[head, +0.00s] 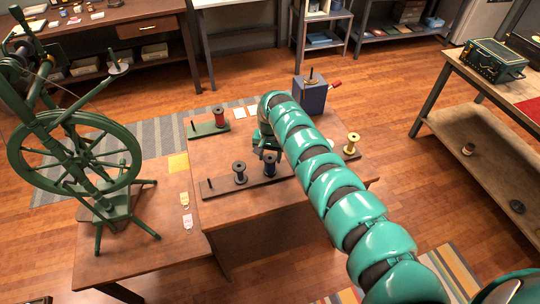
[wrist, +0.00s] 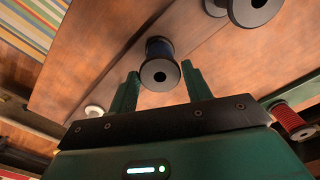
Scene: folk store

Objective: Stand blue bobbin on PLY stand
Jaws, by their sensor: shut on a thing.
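The blue bobbin (wrist: 160,50) is between the two fingers of my gripper (wrist: 157,80) in the wrist view, with its dark round flange facing the camera. My gripper is shut on it. In the head view the blue bobbin (head: 270,166) appears upright at the right part of a long dark wooden stand (head: 222,187), just below my gripper. Whether it touches the stand is hard to tell. A dark bobbin (head: 240,173) stands beside it on that stand, and a bare peg shows at the stand's left end. No PLY lettering is readable. My arm hides part of the table.
A red bobbin (head: 219,118) stands on a green stand (head: 207,130) with a bare peg. A yellow bobbin (head: 352,144) is at the right, beyond my arm. A blue-grey box (head: 311,97) stands at the back. A spinning wheel (head: 75,165) is at left.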

